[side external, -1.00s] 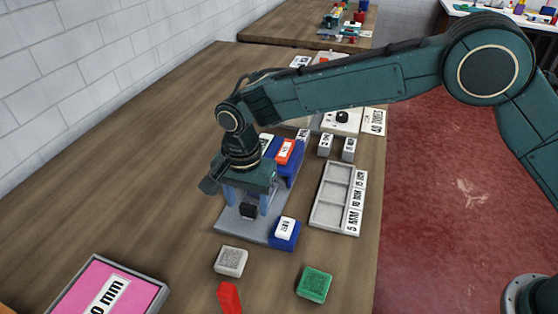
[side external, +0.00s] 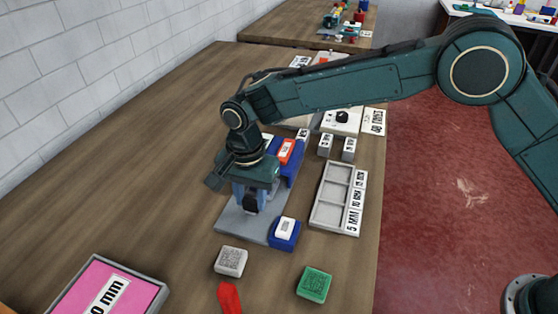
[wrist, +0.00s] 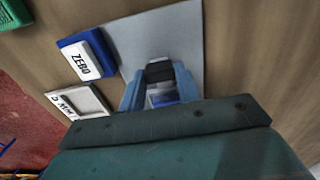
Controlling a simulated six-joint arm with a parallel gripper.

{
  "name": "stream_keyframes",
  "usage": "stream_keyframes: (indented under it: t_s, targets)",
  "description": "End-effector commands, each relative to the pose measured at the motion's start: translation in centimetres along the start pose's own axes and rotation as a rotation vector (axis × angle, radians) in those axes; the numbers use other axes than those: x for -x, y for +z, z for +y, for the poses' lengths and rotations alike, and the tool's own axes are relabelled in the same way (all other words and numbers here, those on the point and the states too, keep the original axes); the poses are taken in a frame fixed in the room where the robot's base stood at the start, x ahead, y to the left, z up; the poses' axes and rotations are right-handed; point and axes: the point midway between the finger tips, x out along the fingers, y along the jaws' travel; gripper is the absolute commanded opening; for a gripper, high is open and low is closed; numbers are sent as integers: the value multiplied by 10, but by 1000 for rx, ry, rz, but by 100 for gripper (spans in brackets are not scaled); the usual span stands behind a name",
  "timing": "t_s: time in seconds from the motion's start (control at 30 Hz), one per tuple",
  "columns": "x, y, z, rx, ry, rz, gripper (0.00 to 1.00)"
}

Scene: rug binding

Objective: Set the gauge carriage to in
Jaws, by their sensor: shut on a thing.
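The gauge is a grey plate (side external: 232,222) on the bench with blue blocks on it. A blue block with a white label (side external: 285,232) stands at its near end; in the wrist view this block reads ZERO (wrist: 86,60). The carriage shows as a small black block (side external: 250,204), also in the wrist view (wrist: 159,71). My gripper (side external: 252,199) points down over the plate, its blue fingers shut on the black block. In the wrist view the fingers (wrist: 160,80) stand on both sides of it. My gripper hides part of the gauge's far end.
An orange-red labelled piece (side external: 287,151) sits on blue just behind my gripper. A grey compartment tray (side external: 315,213) with mm labels lies to the right. Grey (side external: 231,261), green (side external: 314,284) and red (side external: 229,297) blocks lie in front.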

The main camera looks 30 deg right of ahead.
Motion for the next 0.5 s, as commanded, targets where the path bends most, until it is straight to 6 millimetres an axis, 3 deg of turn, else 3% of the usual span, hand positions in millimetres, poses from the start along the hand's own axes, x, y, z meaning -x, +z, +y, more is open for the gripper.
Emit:
stream_keyframes:
  t_s: [0.23, 0.5]
  targets:
    - [0, -49, 0, -4, 0, 0, 0]
    - [1, -61, 0, -3, -3, 1, 0]
